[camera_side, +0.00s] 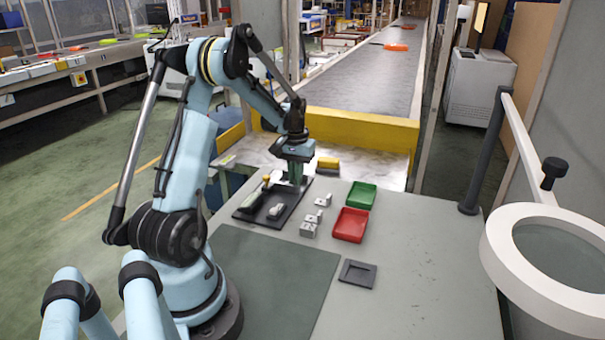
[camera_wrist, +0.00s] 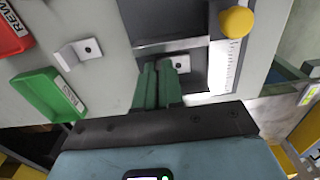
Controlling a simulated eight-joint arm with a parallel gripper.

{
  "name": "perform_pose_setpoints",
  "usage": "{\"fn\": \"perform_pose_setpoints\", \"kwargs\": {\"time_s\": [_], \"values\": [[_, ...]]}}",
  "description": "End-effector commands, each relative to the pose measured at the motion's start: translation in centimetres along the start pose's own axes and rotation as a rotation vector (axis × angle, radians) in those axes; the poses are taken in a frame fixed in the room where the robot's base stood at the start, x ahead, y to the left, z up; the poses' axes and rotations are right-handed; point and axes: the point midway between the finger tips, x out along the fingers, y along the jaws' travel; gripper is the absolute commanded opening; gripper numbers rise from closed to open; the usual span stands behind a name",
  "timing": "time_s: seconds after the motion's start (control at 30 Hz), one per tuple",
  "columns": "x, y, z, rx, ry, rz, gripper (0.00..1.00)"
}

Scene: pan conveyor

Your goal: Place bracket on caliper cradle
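My gripper (camera_side: 292,178) reaches down at the far end of the black caliper cradle tray (camera_side: 253,220). In the wrist view its two green fingers (camera_wrist: 158,68) are close together. A small grey bracket with a hole (camera_wrist: 180,66) shows just beyond the fingers, over the dark cradle (camera_wrist: 195,84). Its upright flange appears to be between the fingers. The fingers hide part of the bracket, so I cannot tell whether it rests on the cradle. Beside it lie a white caliper scale (camera_wrist: 227,65) and a yellow knob (camera_wrist: 236,21).
Another grey bracket (camera_wrist: 77,52) lies on the table, with loose brackets (camera_side: 309,230) in the side view. A green bin (camera_side: 360,195) and a red bin (camera_side: 350,225) stand to the right. A dark square fixture (camera_side: 357,273) is nearer. The front right table is clear.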

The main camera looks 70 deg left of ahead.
Motion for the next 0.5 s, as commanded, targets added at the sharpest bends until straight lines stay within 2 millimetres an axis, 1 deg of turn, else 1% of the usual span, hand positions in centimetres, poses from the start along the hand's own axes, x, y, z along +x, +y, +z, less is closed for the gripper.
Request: {"fn": "perform_pose_setpoints", "kwargs": {"time_s": [0.03, 0.1, 0.17, 0.5], "values": [[0.00, 0.00, 0.00, 0.000, 0.000, 0.000, 0.13], [-0.01, 0.00, 0.00, 0.000, 0.000, 0.000, 0.24], [-0.01, 0.00, 0.00, 0.000, 0.000, 0.000, 0.33], [-0.30, 0.00, 0.01, 0.000, 0.000, 0.000, 0.33]]}}
